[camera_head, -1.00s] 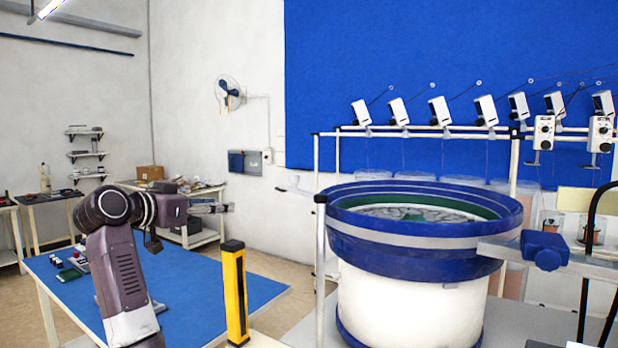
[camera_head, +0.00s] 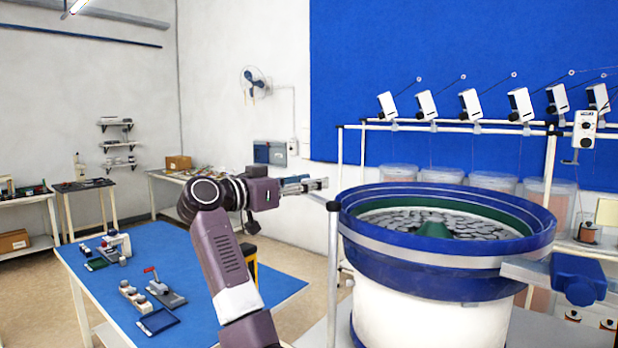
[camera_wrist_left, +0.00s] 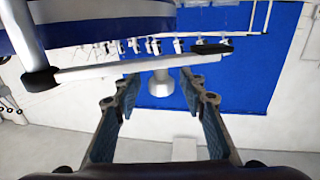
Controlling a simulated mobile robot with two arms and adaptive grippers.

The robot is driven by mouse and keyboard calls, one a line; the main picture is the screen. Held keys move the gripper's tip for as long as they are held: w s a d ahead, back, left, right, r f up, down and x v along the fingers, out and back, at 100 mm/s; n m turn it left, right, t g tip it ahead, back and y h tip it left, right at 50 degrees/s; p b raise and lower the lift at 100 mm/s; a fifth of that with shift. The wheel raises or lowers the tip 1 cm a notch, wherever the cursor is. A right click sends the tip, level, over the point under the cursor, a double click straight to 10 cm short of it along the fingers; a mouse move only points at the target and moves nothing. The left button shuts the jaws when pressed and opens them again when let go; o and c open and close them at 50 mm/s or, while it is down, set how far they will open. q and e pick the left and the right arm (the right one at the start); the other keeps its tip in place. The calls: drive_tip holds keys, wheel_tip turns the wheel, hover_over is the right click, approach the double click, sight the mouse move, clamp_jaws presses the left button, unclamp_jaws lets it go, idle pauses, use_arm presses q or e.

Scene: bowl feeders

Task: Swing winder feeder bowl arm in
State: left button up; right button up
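The feeder bowl (camera_head: 440,252), blue-rimmed with discs inside, stands on a white drum at the right. Left of it rises a pale post with a dark cap (camera_head: 332,206). A thin white swing arm (camera_head: 314,198) reaches left from that cap, away from the bowl, partly hidden by my gripper. My left gripper (camera_head: 306,185) is at the arm in the head view. In the wrist view the white arm (camera_wrist_left: 130,69) runs from its black joint across, just past the spread fingertips of my left gripper (camera_wrist_left: 160,80). The fingers are open and empty; contact cannot be told. My right gripper is out of view.
A blue-topped table (camera_head: 180,270) with small fixtures stands left, partly behind my left arm. A yellow-black post (camera_head: 250,262) is half hidden behind that arm. A rail with several white winder units (camera_head: 470,105) runs behind the bowl.

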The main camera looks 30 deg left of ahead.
use_arm(q)
drive_tip(key=shift+s+a, duration=0.1)
drive_tip(key=shift+a, duration=0.05)
clamp_jaws()
